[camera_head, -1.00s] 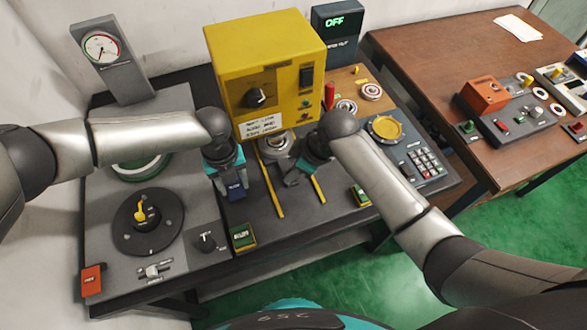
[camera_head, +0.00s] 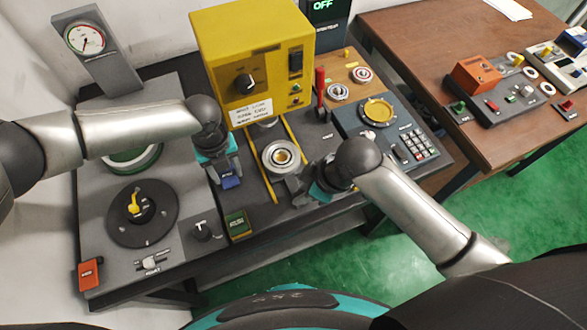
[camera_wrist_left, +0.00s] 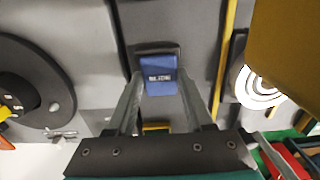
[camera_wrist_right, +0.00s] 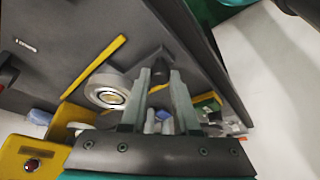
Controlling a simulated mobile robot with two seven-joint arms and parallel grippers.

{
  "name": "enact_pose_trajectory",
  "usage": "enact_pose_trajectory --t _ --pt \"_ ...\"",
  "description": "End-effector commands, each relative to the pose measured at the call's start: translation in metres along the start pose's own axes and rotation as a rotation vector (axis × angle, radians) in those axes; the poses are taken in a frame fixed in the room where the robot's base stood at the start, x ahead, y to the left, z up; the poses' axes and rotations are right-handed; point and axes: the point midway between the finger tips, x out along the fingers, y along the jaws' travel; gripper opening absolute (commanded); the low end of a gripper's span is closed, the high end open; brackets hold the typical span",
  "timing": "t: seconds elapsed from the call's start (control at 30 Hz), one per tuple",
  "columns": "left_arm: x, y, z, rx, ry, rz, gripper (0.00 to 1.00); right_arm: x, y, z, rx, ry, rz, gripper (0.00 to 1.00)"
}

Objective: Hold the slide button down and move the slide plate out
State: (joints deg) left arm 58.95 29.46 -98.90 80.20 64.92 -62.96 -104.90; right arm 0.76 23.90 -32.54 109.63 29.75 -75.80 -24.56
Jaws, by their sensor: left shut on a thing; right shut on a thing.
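The blue slide button (camera_head: 231,179) sits on the grey bench top, left of the yellow rails. My left gripper (camera_wrist_left: 162,78) is shut on it from both sides; its printed face (camera_wrist_left: 158,88) shows between the fingers. The slide plate, with a round metal bearing ring (camera_head: 281,158) on it, lies between the yellow rails, in front of the yellow press (camera_head: 252,60). My right gripper (camera_wrist_right: 158,80) is shut on the plate's dark handle (camera_wrist_right: 160,70), at the near end of the plate. The ring also shows in the right wrist view (camera_wrist_right: 107,90). Much of the plate is hidden.
A black dial with a yellow handle (camera_head: 136,204) lies to the left. A keypad panel (camera_head: 413,148) and a red lever (camera_head: 320,92) are to the right. The brown table (camera_head: 425,50) stands beyond.

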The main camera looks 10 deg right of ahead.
Motion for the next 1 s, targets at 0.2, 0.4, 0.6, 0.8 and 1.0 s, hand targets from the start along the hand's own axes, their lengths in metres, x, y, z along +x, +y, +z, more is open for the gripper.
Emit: enact_pose_trajectory --t 0.2,0.4,0.6,0.8,1.0 --pt "0.004 0.004 -0.005 0.000 0.012 0.011 0.00 -0.009 -0.026 0.027 -0.001 -0.010 0.001 0.00" --pt "0.004 0.004 -0.005 0.000 0.012 0.011 0.00 -0.014 -0.037 0.037 -0.001 -0.008 0.001 0.00" --pt "0.004 0.004 -0.005 0.000 0.012 0.011 0.00 -0.015 -0.040 0.039 0.001 -0.008 -0.001 0.00" --pt "0.004 0.004 -0.005 0.000 0.011 0.011 0.00 -0.015 -0.040 0.039 0.000 -0.009 -0.003 0.00" --pt "0.004 0.004 -0.004 -0.001 0.011 0.011 0.00 -0.015 -0.040 0.038 0.000 -0.007 -0.003 0.48"
